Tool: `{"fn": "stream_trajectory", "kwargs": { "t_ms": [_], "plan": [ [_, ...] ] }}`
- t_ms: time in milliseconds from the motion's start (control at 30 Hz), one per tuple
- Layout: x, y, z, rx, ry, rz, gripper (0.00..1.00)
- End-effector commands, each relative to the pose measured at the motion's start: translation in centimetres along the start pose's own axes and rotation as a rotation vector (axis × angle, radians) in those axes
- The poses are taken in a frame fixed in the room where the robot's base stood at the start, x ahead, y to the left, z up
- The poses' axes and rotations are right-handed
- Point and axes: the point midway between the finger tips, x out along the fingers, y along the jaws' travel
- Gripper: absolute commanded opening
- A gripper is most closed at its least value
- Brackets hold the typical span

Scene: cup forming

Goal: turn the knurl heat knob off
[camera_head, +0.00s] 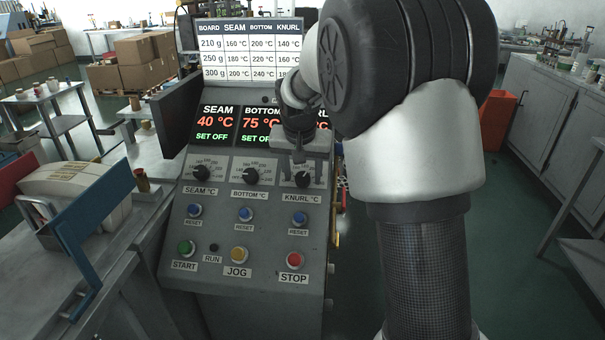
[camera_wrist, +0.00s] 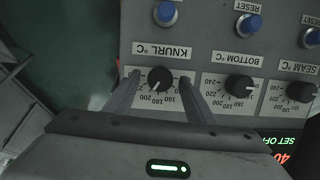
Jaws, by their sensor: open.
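The black knurl heat knob (camera_head: 302,180) is at the right of the knob row on the grey sloping panel. In the wrist view the panel is upside down, and the knurl knob (camera_wrist: 160,78) lies between my fingers beside its printed scale. My gripper (camera_head: 300,163) is over the panel just above this knob. In the wrist view my gripper (camera_wrist: 159,80) is open, one finger on each side of the knob with a gap to each. I cannot clearly read the knob's pointer. My arm hides most of the knurl display (camera_head: 322,120).
The bottom knob (camera_head: 251,176) and seam knob (camera_head: 201,173) are to the left. Blue reset buttons (camera_head: 245,214) sit below, then green start (camera_head: 186,247), yellow jog (camera_head: 239,254) and red stop (camera_head: 294,259). The seam display (camera_head: 215,123) reads 40 °C, SET OFF.

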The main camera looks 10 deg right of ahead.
Motion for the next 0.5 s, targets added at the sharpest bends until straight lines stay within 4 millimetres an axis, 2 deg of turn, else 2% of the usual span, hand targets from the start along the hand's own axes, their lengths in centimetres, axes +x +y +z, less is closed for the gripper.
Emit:
{"fn": "stream_trajectory", "kwargs": {
  "t_ms": [67,300,500],
  "plan": [
    [-0.02,0.0,0.0,0.0,0.0,0.0,0.46],
    [-0.03,0.0,0.0,0.0,0.0,0.0,0.08],
    [-0.07,-0.03,0.0,-0.012,0.0,0.003,0.08]
  ]
}}
